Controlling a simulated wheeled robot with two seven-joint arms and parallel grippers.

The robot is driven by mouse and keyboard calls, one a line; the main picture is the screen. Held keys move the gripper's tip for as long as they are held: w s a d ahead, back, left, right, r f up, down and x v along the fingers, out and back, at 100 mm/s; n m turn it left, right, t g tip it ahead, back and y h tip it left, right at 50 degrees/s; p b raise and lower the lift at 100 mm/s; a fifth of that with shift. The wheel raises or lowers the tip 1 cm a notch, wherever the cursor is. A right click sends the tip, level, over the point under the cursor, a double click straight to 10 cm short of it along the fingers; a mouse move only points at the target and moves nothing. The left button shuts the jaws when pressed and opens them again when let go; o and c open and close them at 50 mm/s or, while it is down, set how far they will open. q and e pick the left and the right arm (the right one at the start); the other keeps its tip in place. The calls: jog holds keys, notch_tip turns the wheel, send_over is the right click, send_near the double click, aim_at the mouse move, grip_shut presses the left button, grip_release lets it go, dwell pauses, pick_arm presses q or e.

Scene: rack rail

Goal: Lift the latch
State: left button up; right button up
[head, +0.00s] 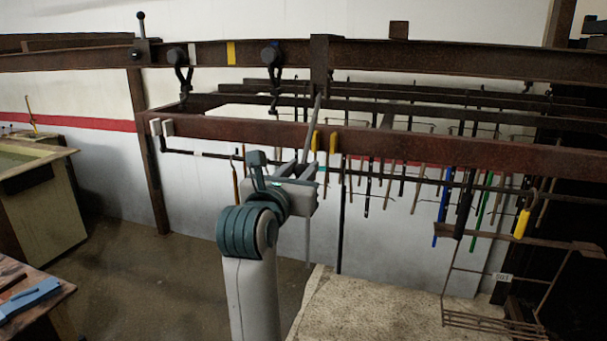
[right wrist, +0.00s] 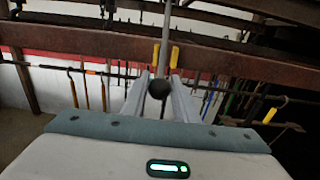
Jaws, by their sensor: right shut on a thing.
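My right gripper (head: 308,168) stands in front of the red-brown beam, near the middle of the head view. It is shut on a thin grey rod (head: 308,230), which reaches above and below the fingers. In the right wrist view the rod (right wrist: 166,35) rises between the fingers (right wrist: 160,95), and a black ball (right wrist: 160,89) shows between them. A lever with a black knob (head: 141,30) stands upright on the upper rail at the far left, well away from the gripper; I cannot tell whether it is the latch. My left gripper is out of view.
The red-brown beam (head: 420,147) crosses behind my gripper, with two yellow pieces (head: 333,143) on it. Black hooks (head: 183,78) hang from the upper rail (head: 430,57). Several tools hang behind. A pale slab (head: 375,305) lies below right. Open floor (head: 145,275) is at left.

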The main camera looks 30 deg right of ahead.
jog(key=shift+s+a+r, duration=0.25)
jog(key=shift+a+r, duration=0.05)
jog(key=shift+r, duration=0.15)
jog(key=shift+s+a+r, duration=0.25)
jog(key=shift+a+r, duration=0.05)
jog(key=shift+r, duration=0.3)
jog(key=shift+s+a+r, duration=0.3)
jog(key=shift+r, duration=0.35)
jog(key=shift+s+a+r, duration=0.25)
jog(key=shift+a+r, duration=0.05)
jog(key=shift+r, duration=0.3)
jog(key=o, duration=0.9)
jog(key=shift+a, duration=0.1)
jog(key=shift+s+f, duration=0.1)
